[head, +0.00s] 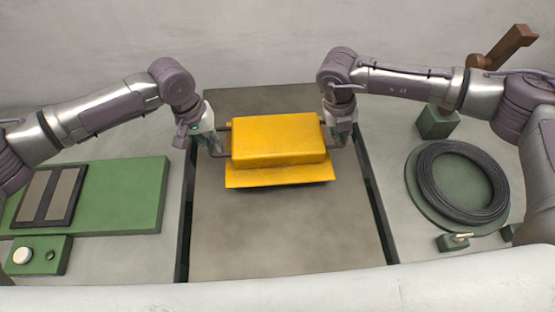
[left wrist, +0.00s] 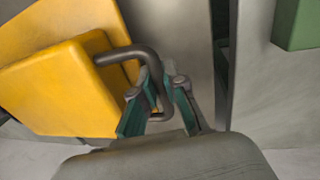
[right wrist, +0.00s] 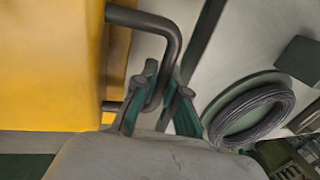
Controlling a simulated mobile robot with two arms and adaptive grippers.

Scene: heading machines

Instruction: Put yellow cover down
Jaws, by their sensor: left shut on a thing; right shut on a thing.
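The yellow cover (head: 280,140) is a box-shaped lid with a flared front lip and a dark bent handle on each side. In the head view it is in the middle, over the grey surface (head: 285,235), with a dark shadow under its front lip; I cannot tell whether it touches the surface. My left gripper (head: 217,145) is shut on the left handle (left wrist: 140,53), seen between the fingers in the left wrist view. My right gripper (head: 342,138) is shut on the right handle (right wrist: 165,30), seen between the fingers in the right wrist view. The cover's underside is hidden.
A green panel (head: 120,195) with a dark framed plate and a green button box (head: 38,256) stand at the left. A coil of dark wire (head: 462,183) lies on a round green base at the right. Dark slots (head: 375,205) edge the grey surface. Its front part is clear.

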